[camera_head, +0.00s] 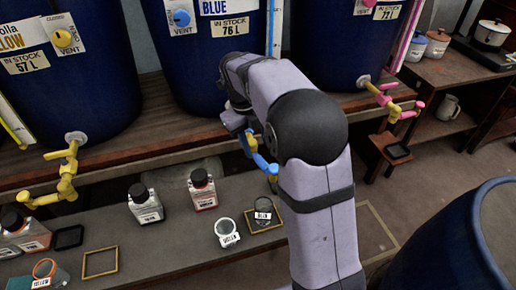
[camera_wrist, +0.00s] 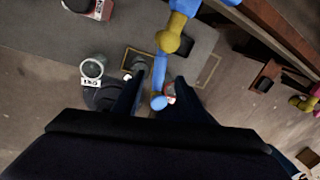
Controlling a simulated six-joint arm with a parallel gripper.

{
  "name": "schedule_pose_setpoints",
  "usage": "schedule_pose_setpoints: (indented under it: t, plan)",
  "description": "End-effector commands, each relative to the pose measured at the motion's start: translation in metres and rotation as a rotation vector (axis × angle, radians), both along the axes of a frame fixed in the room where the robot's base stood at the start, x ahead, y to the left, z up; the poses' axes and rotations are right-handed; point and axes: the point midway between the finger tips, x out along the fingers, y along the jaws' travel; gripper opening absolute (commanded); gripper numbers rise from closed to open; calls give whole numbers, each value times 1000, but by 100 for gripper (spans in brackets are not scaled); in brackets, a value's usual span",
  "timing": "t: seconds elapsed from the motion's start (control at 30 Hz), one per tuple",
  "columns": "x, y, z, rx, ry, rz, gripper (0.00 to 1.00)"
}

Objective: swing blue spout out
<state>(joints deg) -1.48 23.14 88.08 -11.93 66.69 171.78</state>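The blue spout (camera_head: 262,164) hangs below the blue vat (camera_head: 208,70), labelled BLUE and IN STOCK 76 L, partly hidden behind my arm. In the wrist view the blue spout (camera_wrist: 159,72) has a yellow joint (camera_wrist: 171,34) and a rounded blue end. My gripper (camera_wrist: 160,84) is open, its two dark fingers on either side of the blue spout's bar, with visible gaps; I cannot tell whether either finger touches it. In the head view my gripper (camera_head: 240,124) is at the bench edge by the spout, its fingertips mostly hidden.
A yellow spout (camera_head: 64,175) is at left and a pink one (camera_head: 395,101) at right. On the lower shelf (camera_head: 165,250) stand labelled bottles (camera_head: 146,203), a cup (camera_head: 227,232) and a yellow square frame (camera_head: 100,262). Another dark blue vat (camera_head: 450,245) is at lower right.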

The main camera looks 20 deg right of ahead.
Motion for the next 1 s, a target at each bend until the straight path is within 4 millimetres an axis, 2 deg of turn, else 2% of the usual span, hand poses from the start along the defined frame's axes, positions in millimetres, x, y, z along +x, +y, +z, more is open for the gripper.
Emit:
schedule_pose_setpoints:
  t: [0.3, 0.47, 0.5, 0.57, 0.67, 0.9, 1.0]
  plan:
    - [0, 1, 3, 0, 1, 1, 39]
    - [-1, -5, 8, 0, 1, -12, 1]
    - [-1, -10, 12, 0, 1, -23, 0]
    - [-3, -22, 17, -1, 7, -48, 0]
    - [-10, -49, 21, 1, 43, -110, 0]
    - [-35, -133, 17, 38, 148, -321, 0]
    - [-40, -156, 13, 102, 172, -420, 0]
